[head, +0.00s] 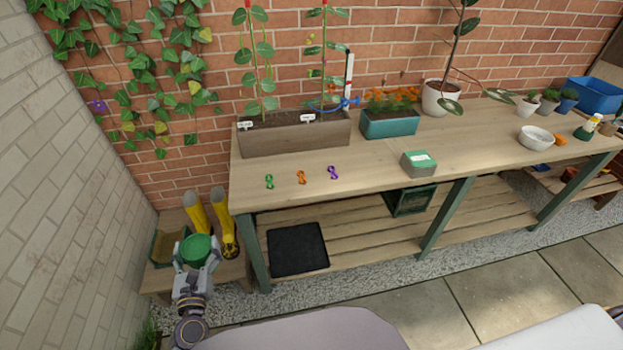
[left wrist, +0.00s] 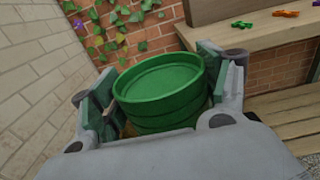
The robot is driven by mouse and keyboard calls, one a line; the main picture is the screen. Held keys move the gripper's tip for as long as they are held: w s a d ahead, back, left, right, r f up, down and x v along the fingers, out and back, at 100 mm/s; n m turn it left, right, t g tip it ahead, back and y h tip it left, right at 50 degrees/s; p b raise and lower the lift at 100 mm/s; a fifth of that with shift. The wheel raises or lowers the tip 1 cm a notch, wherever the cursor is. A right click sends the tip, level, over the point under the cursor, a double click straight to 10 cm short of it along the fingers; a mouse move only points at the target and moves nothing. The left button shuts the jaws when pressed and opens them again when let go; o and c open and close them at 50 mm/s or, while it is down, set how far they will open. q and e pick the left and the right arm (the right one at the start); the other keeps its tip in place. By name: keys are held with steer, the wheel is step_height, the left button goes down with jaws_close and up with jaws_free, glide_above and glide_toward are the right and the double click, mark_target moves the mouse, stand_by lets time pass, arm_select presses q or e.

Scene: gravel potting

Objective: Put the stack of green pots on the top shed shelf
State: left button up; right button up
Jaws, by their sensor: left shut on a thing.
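The stack of green pots (head: 196,248) is in my left gripper (head: 197,258), at the lower left of the head view. In the left wrist view the stack (left wrist: 160,85) stands between both fingers, with several rims showing one below another. The left gripper (left wrist: 165,100) is shut on the stack, one finger on each side. It is over a low wooden bench in the left corner. I cannot tell whether the stack is clear of the bench. No shed shelf can be made out for certain. My right gripper is not in view.
Yellow boots (head: 222,222) stand right beside the gripper. A long wooden potting table (head: 380,165) holds planters, pots and coloured clips, with a slatted lower shelf (head: 370,235) carrying a black mat (head: 297,249). A brick wall closes the left side. Paving in front is clear.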

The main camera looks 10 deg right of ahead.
arm_select(q)
steer(key=shift+d, duration=0.1)
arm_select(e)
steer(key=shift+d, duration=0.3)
arm_select(q)
steer(key=shift+w, duration=0.1)
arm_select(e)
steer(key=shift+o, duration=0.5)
